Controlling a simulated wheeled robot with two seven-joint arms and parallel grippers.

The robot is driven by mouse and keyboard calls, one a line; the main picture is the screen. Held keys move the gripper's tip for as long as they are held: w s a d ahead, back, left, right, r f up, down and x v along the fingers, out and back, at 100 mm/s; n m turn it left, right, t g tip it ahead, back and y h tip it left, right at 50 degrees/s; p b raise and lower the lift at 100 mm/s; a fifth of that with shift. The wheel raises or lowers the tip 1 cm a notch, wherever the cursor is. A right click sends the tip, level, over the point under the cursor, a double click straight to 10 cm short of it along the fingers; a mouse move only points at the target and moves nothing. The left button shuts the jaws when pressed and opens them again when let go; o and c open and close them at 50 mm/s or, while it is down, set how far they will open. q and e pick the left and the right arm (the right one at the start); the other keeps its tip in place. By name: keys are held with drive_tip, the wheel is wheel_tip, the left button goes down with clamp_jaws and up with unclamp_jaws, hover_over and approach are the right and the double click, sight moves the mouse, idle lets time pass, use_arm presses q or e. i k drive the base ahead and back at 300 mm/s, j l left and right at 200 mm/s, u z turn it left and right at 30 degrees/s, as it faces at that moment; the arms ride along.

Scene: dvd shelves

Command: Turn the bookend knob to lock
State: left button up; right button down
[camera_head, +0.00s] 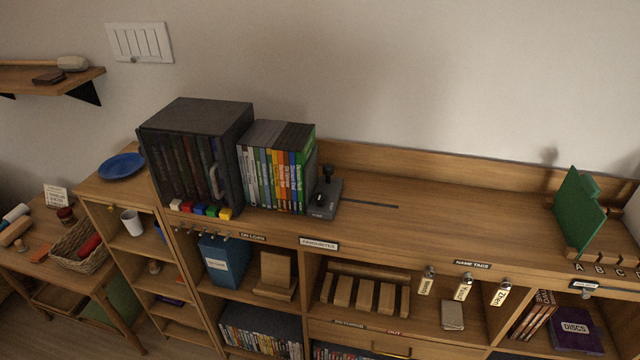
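The bookend (325,201) is a dark grey block with an upright plate, standing on the shelf top against the right end of a row of DVDs (276,168). A dark knob (327,172) stands up on a short stem at its back. A smaller black part sits at its front left, and a small pale label is on its front base. A dark slot (370,204) runs along the shelf top to the right of the bookend. I cannot tell from this view whether the knob is locked. Neither of my grippers shows in the head view.
A dark glass-fronted cabinet (197,153) stands left of the DVDs, with coloured blocks (200,209) before it. A blue plate (121,166) lies at far left. Green panels (577,213) stand at the right. Name tags (463,287) hang from the front edge. The shelf top's middle is clear.

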sight(319, 197)
drive_tip(key=i+l, duration=0.15)
drive_tip(key=l, duration=0.35)
drive_tip(key=i+l+u, duration=0.1)
drive_tip(key=l, duration=0.35)
drive_tip(key=i+l, duration=0.15)
drive_tip(key=l, duration=0.35)
drive_tip(key=i+l, duration=0.1)
drive_tip(key=l, duration=0.4)
drive_tip(key=i+l+u, duration=0.1)
drive_tip(key=l, duration=0.4)
